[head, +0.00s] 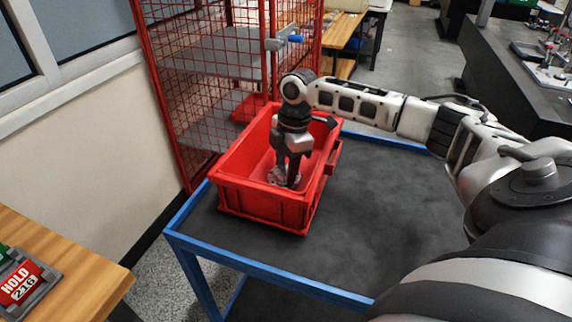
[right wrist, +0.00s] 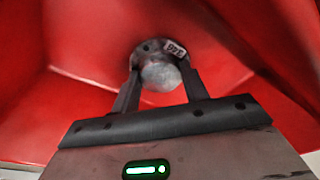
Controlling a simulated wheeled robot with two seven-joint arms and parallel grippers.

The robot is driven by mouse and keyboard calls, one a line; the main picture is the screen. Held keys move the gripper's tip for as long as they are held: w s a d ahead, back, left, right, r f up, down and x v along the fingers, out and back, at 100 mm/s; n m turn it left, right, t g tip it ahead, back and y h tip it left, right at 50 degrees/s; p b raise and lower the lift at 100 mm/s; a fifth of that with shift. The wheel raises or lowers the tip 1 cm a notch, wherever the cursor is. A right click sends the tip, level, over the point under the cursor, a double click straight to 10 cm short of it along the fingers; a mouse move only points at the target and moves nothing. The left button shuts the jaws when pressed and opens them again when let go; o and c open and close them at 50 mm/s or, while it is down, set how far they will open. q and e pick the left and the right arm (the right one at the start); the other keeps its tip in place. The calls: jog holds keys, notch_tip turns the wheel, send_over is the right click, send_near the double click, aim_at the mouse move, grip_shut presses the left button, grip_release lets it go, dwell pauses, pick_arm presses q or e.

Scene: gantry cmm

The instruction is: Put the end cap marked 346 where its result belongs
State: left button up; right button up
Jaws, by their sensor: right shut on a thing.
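The end cap is a round grey metal part with a domed middle. It shows in the right wrist view (right wrist: 160,74) with a small white label that reads like 346, turned around. In the head view the end cap (head: 279,178) is low inside the red bin (head: 262,208). My right gripper (head: 288,180) reaches down into the bin and is shut on the end cap, one finger on each side. Whether the cap touches the bin floor cannot be told. My left gripper is not in view.
The red bin stands on a dark cart top (head: 390,210) with a blue frame. A red wire-mesh cage (head: 205,60) with shelves is behind it. The cart is clear right of the bin.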

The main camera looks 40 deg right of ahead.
jog(key=o, duration=1.1)
notch_tip(320, 180, up, 12)
jog(key=d, duration=0.1)
jog(key=shift+s+d, duration=0.25)
jog(key=shift+d, duration=0.1)
